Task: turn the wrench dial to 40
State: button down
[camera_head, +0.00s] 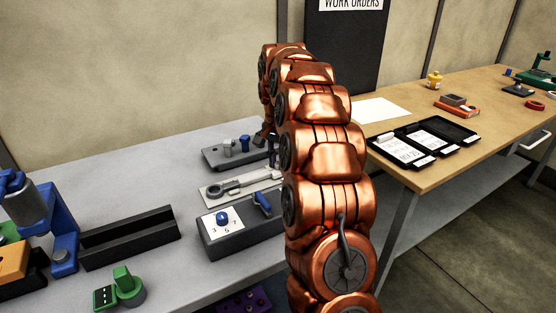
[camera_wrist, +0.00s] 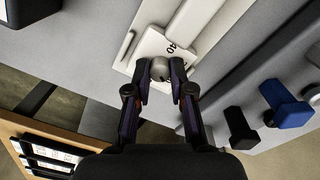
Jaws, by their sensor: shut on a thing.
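In the wrist view a round grey knob (camera_wrist: 160,68), which I take to be the wrench dial, sits at the end of a white plate (camera_wrist: 128,52). The number 40 is printed beside it, partly covered; I cannot tell the dial's exact setting. My gripper (camera_wrist: 161,84) is shut on this knob, one finger on each side. In the head view the grey wrench (camera_head: 240,184) lies on its pale plate (camera_head: 212,197) on the grey bench.
A grey block with bolts (camera_head: 222,158) stands behind the plate; a blue bolt (camera_wrist: 287,104) shows close to my gripper's right. A dark numbered box (camera_head: 222,240) stands in front. A black channel (camera_head: 130,238) lies left.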

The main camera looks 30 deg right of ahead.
aim_at(278, 163)
jog(key=n, duration=0.5)
jog(key=shift+n+p, duration=0.3)
jog(key=n+p, duration=0.1)
jog(key=n, duration=0.5)
jog(key=shift+a, duration=0.1)
jog(key=n+p, duration=0.1)
jog(key=n, duration=0.5)
jog(key=shift+r+n+p, duration=0.1)
jog(key=shift+n+p, duration=0.2)
jog(key=shift+p, duration=0.05)
jog(key=n+p, duration=0.1)
jog(key=n, duration=0.4)
jog(key=shift+n, duration=0.4)
jog(key=c, duration=1)
grip_release()
notch_tip(278, 163, up, 12)
jog(key=shift+s, duration=0.15)
